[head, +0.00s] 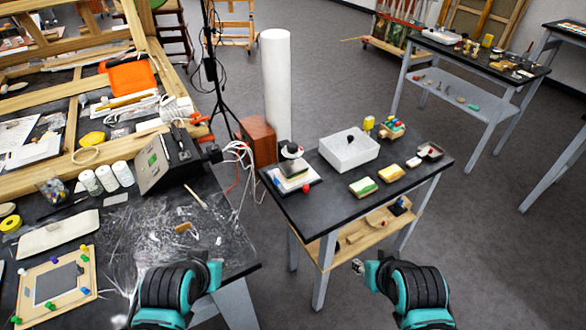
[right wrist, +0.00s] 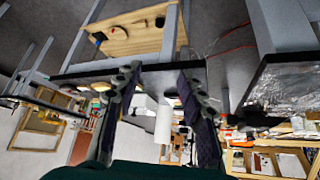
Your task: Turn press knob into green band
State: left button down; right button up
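A small press (head: 291,168) stands near the left end of the small dark table, with a white base, a greenish layer and a dark top. A round dark knob (head: 291,150) sits on its top. I cannot make out a green band or pointer on the knob at this size. My right gripper (right wrist: 160,76) is open and empty in the right wrist view, its two dark fingers apart. In the head view my right arm is at the bottom, in front of the small table and well away from the press. My left arm is at bottom left; its fingers cannot be made out.
A white column (head: 277,85) rises behind. Floor at right is free.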

aim_at(292, 148)
jog(key=i+u, duration=0.1)
jog(key=u, duration=0.3)
jog(key=i+j+u, duration=0.1)
jog(key=u, duration=0.3)
jog(key=i+u, duration=0.15)
jog(key=u, duration=0.25)
